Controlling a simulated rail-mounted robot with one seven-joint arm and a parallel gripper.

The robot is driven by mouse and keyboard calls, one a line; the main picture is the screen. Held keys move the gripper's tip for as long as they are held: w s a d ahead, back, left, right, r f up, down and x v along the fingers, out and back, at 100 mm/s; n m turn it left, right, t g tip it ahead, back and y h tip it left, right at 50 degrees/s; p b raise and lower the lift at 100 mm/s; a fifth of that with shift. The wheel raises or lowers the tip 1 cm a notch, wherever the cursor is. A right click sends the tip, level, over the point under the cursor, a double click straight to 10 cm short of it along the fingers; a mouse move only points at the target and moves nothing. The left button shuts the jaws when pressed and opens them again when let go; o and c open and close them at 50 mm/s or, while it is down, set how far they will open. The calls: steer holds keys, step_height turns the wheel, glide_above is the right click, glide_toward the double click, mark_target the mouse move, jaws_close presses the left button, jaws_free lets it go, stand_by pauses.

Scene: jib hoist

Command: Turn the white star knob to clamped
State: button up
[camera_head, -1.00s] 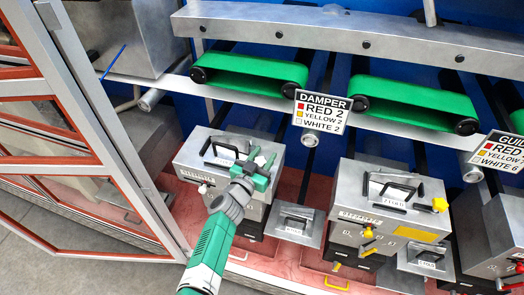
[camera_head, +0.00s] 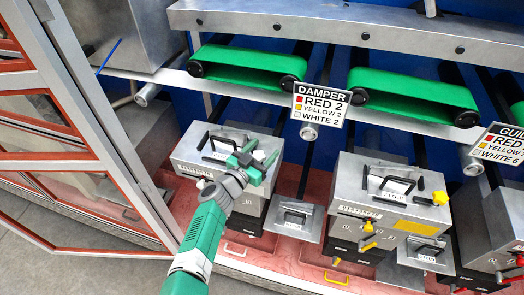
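The left grey metal box (camera_head: 196,150) stands on the red floor and has a black handle on its lid. A small white part (camera_head: 202,184) shows at its front face, left of my wrist; I cannot tell whether it is the star knob. No other white knob is clear on this box, and my gripper hides the lid's right end. My gripper (camera_head: 262,158), with green fingers, is over that right end. The fingers look spread apart, with nothing seen between them. Whether they touch anything is hidden.
A middle box (camera_head: 350,190) has a yellow star knob (camera_head: 440,198) at its lid's right end. A sign (camera_head: 320,103) reading DAMPER, RED 2, YELLOW 2, WHITE 2 hangs above. Green belts (camera_head: 245,68) and a grey beam (camera_head: 330,25) run overhead. A red-framed door (camera_head: 140,190) stands left.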

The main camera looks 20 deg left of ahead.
steer(key=p+v, duration=0.5)
steer(key=v, duration=0.2)
steer(key=shift+r, duration=0.2)
steer(key=shift+s+a+f, duration=0.1)
steer(key=shift+s+f, duration=0.1)
steer(key=shift+s, duration=0.2)
